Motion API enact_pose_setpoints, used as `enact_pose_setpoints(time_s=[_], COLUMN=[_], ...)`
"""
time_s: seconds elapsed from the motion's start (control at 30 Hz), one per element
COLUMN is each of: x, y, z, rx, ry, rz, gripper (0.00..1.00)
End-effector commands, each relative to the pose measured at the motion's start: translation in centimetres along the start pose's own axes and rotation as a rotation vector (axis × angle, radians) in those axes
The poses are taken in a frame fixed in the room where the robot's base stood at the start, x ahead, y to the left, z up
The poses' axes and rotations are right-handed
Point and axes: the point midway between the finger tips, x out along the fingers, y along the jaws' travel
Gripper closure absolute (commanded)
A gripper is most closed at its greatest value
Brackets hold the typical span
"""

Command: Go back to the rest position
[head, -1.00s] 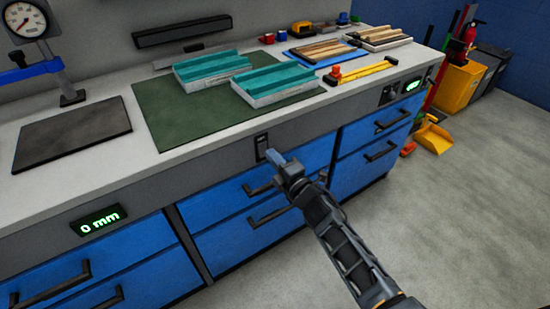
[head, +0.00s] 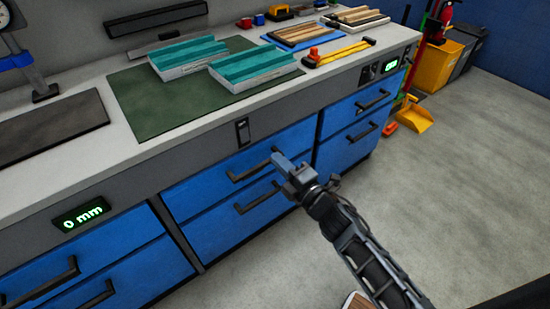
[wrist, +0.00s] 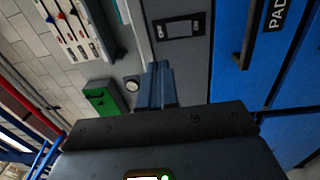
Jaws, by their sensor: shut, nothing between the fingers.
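My gripper (head: 278,160) is shut and empty. In the head view it hangs in front of the blue drawers (head: 225,210), below the bench top and to the right of a small dark switch (head: 242,132) on the grey front panel. In the wrist view the closed fingers (wrist: 161,85) point toward the grey panel, with the switch (wrist: 180,28) just beyond and to the right of them. I cannot tell the exact gap between the fingers and the drawer front.
Two teal-topped panels (head: 252,70) lie on a green mat (head: 150,107) on the bench (head: 120,160). Drawer handles (head: 257,200) stick out near my gripper. A yellow bin (head: 437,65) stands at the back right. The floor (head: 460,170) on the right is open.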

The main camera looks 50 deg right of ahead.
Motion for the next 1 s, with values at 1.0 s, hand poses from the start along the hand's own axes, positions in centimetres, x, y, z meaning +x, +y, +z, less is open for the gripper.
enact_pose_setpoints(time_s=[1.0], x=[-10.9], y=[1.1], z=[-5.6], rx=[0.404], ry=[0.057], rz=[-0.087], gripper=[1.00])
